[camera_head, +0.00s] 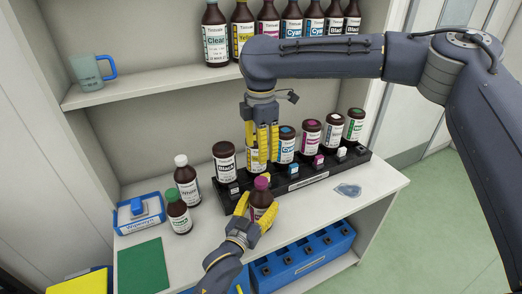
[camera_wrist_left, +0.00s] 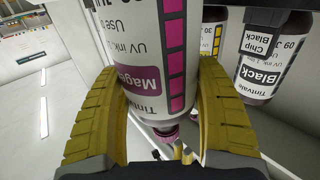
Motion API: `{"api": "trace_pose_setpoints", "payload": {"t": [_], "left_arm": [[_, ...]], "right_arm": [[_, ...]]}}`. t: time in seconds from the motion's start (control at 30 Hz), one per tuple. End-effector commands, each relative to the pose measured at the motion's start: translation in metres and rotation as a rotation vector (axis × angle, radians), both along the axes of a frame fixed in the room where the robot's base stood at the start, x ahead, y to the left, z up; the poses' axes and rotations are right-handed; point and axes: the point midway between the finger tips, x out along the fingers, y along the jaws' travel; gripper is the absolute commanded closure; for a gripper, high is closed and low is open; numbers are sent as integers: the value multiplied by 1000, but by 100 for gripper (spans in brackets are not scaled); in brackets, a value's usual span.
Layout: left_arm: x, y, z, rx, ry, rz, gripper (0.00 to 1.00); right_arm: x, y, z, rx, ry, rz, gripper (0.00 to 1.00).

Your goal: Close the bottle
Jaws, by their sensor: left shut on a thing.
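A brown ink bottle with a magenta cap (camera_head: 261,183) stands upright in front of the black rack. The cap sits on its top; I cannot tell how tightly. My left gripper (camera_head: 254,214) is shut around the bottle's body. In the left wrist view, the bottle's white and magenta label (camera_wrist_left: 150,75) lies between my yellow fingers, with the magenta cap (camera_wrist_left: 164,131) below it in the picture. My right gripper (camera_head: 262,160) points down just above and behind the cap, over the rack, apparently not touching the cap. Its finger gap is unclear.
The black rack (camera_head: 290,184) holds several bottles and small chips behind. Two loose bottles, white-capped (camera_head: 187,182) and green-capped (camera_head: 178,211), stand left. A blue box (camera_head: 140,213) and green mat (camera_head: 142,266) are farther left. A clear blue item (camera_head: 348,190) lies right.

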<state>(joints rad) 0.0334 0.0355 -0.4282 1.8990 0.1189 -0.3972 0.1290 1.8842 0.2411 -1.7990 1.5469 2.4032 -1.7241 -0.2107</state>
Motion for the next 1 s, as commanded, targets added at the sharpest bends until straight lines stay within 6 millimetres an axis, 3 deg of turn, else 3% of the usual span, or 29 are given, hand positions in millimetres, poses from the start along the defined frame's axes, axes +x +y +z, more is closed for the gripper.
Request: {"api": "trace_pose_setpoints", "payload": {"t": [0.1,0.13,0.33,0.67,1.0], "left_arm": [[0,0,-1,1,2,0,100],[0,0,-1,1,2,0,27],[0,0,-1,0,1,0,4],[-4,2,0,0,1,0,4],[-49,23,-1,1,3,0,4]], "right_arm": [[0,0,0,0,0,0,48],[0,0,0,0,0,0,48],[0,0,0,0,0,0,48],[0,0,0,0,0,0,48],[0,0,0,0,0,0,48]]}}
